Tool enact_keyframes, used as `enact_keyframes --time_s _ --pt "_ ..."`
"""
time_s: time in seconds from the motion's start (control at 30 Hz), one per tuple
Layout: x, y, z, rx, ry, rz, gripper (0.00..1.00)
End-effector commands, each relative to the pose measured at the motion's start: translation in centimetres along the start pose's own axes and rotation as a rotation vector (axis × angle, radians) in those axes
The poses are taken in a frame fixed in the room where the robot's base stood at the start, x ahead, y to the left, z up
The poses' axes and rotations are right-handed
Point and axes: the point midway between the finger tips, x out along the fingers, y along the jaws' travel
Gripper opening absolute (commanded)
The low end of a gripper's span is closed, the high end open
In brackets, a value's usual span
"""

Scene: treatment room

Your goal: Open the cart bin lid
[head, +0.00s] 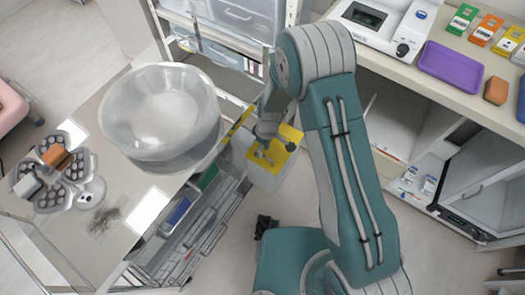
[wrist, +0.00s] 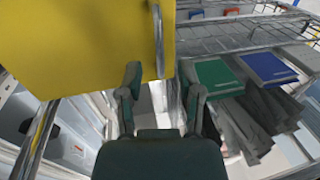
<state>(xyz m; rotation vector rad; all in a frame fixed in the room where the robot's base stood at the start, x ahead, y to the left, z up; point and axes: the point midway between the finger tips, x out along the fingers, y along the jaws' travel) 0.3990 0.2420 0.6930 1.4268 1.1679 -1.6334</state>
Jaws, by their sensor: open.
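The bin on the side of the cart has a pale box body (head: 266,179) and a yellow lid (head: 288,135). In the wrist view the lid (wrist: 80,40) is a large flat yellow panel filling the upper left. A thin metal handle (wrist: 158,40) runs along its right side. My gripper (head: 266,133) is over the lid in the head view and partly covers it. In the wrist view my gripper (wrist: 161,82) has its two fingers apart with nothing held between them. The handle's lower end shows close to the gap between the fingertips; I cannot tell whether they touch.
A counter with a purple tray (head: 450,67) is at the right. Floor shows between.

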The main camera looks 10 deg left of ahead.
Motion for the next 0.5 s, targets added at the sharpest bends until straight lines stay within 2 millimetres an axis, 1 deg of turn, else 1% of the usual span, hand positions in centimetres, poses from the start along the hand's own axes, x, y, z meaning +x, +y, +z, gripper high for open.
enact_keyframes --time_s 0.03,0.17,0.43,0.47,0.5 --pt "0.64 0.00 0.05 0.001 -0.001 -0.001 0.47" --pt "1.42 0.02 0.05 0.000 0.001 0.000 0.47" --pt "1.61 0.01 -0.04 0.000 0.001 0.001 0.47" --pt "1.61 0.00 -0.05 0.000 0.001 0.001 0.38" --pt "1.61 0.00 -0.05 0.000 0.000 0.001 0.20"
